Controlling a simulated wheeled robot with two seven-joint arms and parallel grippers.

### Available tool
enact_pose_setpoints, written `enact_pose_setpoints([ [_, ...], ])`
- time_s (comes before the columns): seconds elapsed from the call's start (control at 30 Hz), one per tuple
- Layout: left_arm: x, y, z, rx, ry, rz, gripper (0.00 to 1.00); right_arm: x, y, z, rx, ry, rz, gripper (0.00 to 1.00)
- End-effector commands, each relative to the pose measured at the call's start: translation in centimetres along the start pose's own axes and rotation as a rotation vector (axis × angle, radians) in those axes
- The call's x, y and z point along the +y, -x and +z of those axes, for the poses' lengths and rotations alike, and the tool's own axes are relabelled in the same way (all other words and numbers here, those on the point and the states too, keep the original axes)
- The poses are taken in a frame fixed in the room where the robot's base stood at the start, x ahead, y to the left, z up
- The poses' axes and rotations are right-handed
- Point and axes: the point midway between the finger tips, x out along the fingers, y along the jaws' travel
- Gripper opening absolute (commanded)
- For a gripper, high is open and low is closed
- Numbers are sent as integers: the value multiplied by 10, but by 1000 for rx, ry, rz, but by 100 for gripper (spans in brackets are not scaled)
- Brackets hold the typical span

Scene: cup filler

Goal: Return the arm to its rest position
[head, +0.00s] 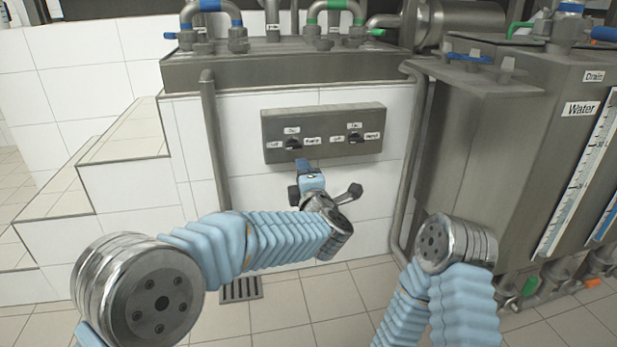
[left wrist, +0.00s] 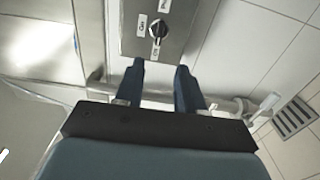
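My left arm reaches forward to a grey control box (head: 370,122) on the white tiled wall. My left gripper (head: 302,167) is just below the box's left knob (head: 293,144). In the left wrist view, my left gripper (left wrist: 160,78) has its two dark fingers apart with nothing between them. A black knob (left wrist: 158,29) on the box is just beyond the fingertips, apart from them. A second knob (head: 355,137) is on the right of the box. My right arm rises at the lower right; its gripper is out of view.
A metal tank labelled Water (head: 480,150) stands to the right, with a vertical pipe (head: 408,165) beside it. Another pipe (head: 214,150) runs down left of the box. Tiled steps (head: 110,150) are at left. The floor has a drain grate (head: 241,289).

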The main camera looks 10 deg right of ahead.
Motion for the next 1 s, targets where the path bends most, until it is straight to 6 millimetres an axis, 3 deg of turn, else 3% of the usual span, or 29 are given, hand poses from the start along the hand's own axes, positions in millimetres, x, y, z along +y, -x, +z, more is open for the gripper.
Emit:
enact_pose_setpoints([
  [0.33,-1,-1,-1,0,-2,-1,38,0,0,0,1,0,0,54],
  [0.47,-26,-8,-13,-14,-71,-34,38,0,0,0,1,0,0,54],
  [0.57,-78,-18,-38,-55,-212,-110,38,0,0,0,0,0,0,54],
  [0.63,-129,-20,-63,-107,-341,-191,38,0,0,0,0,0,0,54],
  [0.77,-230,0,-115,-246,-571,-371,38,0,0,0,0,0,0,54],
  [0.87,-302,35,-155,-378,-708,-516,38,0,0,0,0,0,0,54],
  [1.0,-383,109,-203,-601,-839,-710,38,0,0,0,0,0,0,54],
])
